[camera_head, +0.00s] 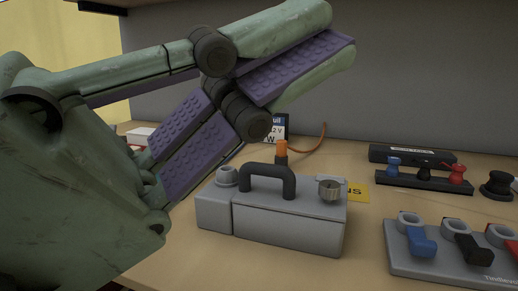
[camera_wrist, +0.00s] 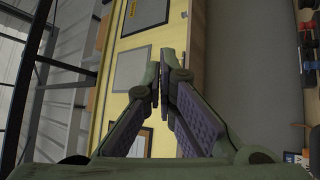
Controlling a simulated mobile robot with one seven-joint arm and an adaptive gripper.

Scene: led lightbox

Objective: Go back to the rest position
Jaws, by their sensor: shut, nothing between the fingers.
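My gripper (camera_head: 336,36) fills the upper left of the head view, green with purple studded pads. Its fingers point up and to the right, raised above the table and in front of the grey back wall. In the wrist view my gripper (camera_wrist: 161,78) has its fingertips brought together in the middle, with nothing between them. The grey box (camera_head: 290,220) with a black handle (camera_head: 267,176) stands on the table below the fingers, apart from them. My gripper hides part of the table's left side.
A grey block with coloured levers (camera_head: 437,267) lies at the front right. A black strip with coloured terminals (camera_head: 423,182) lies behind it. An orange cable (camera_head: 311,143) runs behind the box. The wrist view shows a yellow wall (camera_wrist: 133,42) and metal shelving (camera_wrist: 40,62).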

